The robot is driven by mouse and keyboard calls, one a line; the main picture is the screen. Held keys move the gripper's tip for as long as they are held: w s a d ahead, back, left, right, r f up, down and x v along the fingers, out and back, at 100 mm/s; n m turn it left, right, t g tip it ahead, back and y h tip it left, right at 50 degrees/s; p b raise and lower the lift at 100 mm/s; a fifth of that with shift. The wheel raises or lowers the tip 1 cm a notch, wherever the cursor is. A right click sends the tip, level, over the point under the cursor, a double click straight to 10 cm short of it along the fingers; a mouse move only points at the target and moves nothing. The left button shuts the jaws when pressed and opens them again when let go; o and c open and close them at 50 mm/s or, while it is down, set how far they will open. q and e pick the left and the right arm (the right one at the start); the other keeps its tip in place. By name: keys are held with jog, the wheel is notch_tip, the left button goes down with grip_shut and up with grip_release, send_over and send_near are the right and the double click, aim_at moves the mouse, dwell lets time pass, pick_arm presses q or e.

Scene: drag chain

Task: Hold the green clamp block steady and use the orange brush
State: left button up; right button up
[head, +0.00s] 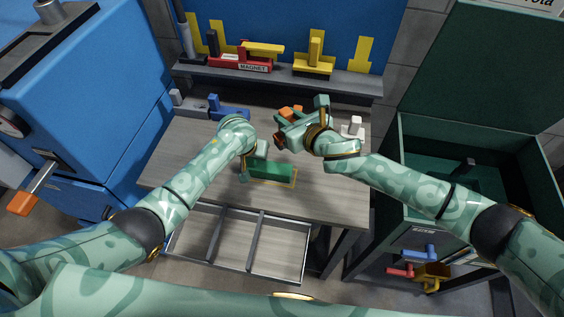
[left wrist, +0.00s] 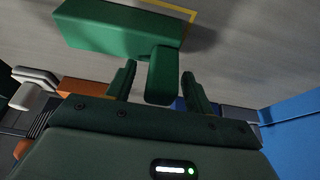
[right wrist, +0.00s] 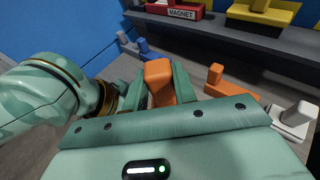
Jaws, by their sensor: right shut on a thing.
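The green clamp block (head: 270,171) lies on the table inside a yellow outline. It also shows in the left wrist view (left wrist: 115,30), with a narrow upright tab (left wrist: 162,75). My left gripper (left wrist: 160,85) is open, with its fingers on either side of that tab and gaps visible. My right gripper (right wrist: 160,88) is shut on an orange block-shaped handle (right wrist: 159,78), which I take to be the orange brush. It is above the table, behind and right of the clamp block. The brush's working end is hidden.
Another orange piece (right wrist: 232,92) with an upright post lies beyond my right gripper. A white piece (head: 354,126) stands at the table's right, a blue piece (head: 228,110) at the back. A shelf (head: 280,80) holds red and yellow tools. An open drawer (head: 270,248) is in front.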

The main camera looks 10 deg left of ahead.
pick_arm(q)
jog(key=v, duration=1.2)
jog(key=shift+w, duration=0.1)
